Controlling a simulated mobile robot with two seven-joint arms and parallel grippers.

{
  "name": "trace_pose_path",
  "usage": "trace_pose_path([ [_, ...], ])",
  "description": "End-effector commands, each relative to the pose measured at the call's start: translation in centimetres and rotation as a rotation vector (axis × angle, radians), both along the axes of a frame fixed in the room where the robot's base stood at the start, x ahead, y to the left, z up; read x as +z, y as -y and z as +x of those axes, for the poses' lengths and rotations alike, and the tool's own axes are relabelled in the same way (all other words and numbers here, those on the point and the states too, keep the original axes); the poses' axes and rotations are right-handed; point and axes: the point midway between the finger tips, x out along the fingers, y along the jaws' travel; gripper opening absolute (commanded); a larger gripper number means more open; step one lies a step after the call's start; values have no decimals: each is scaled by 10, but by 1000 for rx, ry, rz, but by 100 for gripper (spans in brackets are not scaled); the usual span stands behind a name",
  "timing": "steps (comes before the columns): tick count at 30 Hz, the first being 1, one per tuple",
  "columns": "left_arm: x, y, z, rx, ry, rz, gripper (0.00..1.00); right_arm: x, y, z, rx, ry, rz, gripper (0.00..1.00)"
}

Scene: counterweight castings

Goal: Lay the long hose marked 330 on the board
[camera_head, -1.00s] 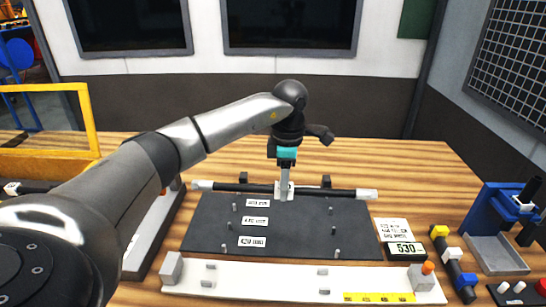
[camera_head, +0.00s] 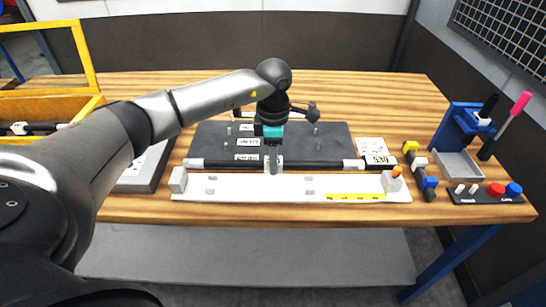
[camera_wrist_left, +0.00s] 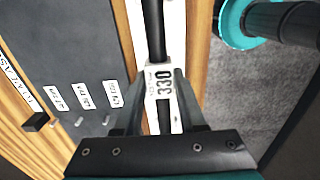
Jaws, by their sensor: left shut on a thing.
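The long black hose (camera_head: 222,163) with white ends lies level, left to right, along the front edge of the dark board. My left gripper (camera_head: 273,168) is shut on its middle, and the white tag (camera_wrist_left: 162,84) reading 330 shows between the fingers in the left wrist view. There the hose (camera_wrist_left: 154,30) appears over the white strip beside the board; whether it touches anything I cannot tell. The dark board (camera_head: 325,140) carries small pegs and several white labels, partly hidden by my arm. My right gripper is not in view.
A white strip (camera_head: 240,189) with end blocks and a yellow patch lies in front of the board. A small display (camera_head: 380,160), a coloured bar (camera_head: 420,170), a blue tool holder (camera_head: 462,128) and a button panel (camera_head: 490,193) stand right. A yellow-framed crate (camera_head: 75,105) stands left.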

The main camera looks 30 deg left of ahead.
Motion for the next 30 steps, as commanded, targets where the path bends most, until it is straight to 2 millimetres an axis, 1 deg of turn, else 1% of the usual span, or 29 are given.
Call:
trace_pose_path([
  [5,-8,0,1,0,3,-1,0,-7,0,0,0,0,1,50],
  [18,-47,0,0,0,1,1,0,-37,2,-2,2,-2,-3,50],
  [21,-53,0,0,0,1,0,0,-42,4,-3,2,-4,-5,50],
  [30,-55,0,1,0,2,0,0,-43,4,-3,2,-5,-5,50],
])
